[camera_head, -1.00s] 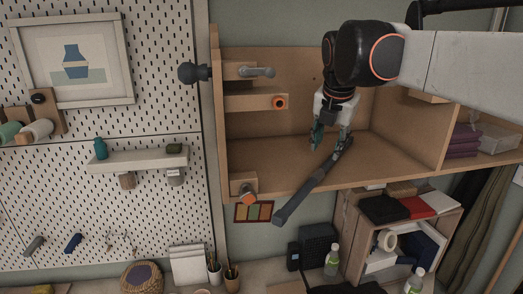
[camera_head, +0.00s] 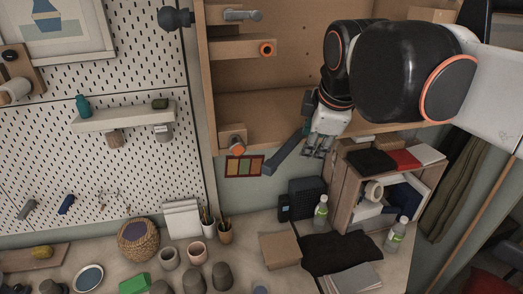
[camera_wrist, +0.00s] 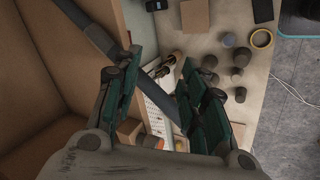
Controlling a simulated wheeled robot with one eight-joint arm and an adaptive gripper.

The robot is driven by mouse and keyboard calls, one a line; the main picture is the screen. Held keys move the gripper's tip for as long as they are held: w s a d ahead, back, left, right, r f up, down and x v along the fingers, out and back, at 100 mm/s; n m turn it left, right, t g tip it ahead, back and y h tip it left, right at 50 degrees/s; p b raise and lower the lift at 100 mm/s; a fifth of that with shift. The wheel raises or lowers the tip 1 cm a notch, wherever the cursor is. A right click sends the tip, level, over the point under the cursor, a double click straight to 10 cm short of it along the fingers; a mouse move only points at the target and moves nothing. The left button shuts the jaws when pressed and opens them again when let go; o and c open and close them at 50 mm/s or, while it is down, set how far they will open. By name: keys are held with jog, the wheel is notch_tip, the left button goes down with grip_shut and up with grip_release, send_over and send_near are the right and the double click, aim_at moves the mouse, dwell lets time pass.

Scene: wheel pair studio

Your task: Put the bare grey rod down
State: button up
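The bare grey rod (camera_head: 287,152) lies slanted on the bottom board of the wooden wall shelf (camera_head: 262,108), with its near end sticking out past the front edge. Its far part is hidden behind my gripper in the head view. My gripper (camera_head: 318,153) is at the front of the shelf, to the right of the rod's outer end. In the wrist view the fingers of my gripper (camera_wrist: 165,88) are spread apart. The rod (camera_wrist: 96,34) runs diagonally beyond them, partly covered by the left finger, and no finger pair closes on it.
Two short wooden blocks with orange ends, one at the lower left (camera_head: 232,142), sit at the shelf's left wall. A crate (camera_head: 345,190) with books stands below right. Bottles, a dark cloth (camera_head: 340,252) and several cups are on the worktop below.

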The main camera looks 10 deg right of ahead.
jog(key=s+a+f+m+t+y, duration=0.1)
jog(key=s+a+f+m, duration=0.2)
jog(key=s+f+m, duration=0.7)
notch_tip(320, 180, down, 4)
jog(key=m, duration=0.3)
jog(key=shift+a+r, duration=0.15)
jog(key=shift+a, duration=0.1)
notch_tip(320, 180, down, 33)
jog(key=b, duration=3.3)
jog(key=shift+s+r, duration=0.1)
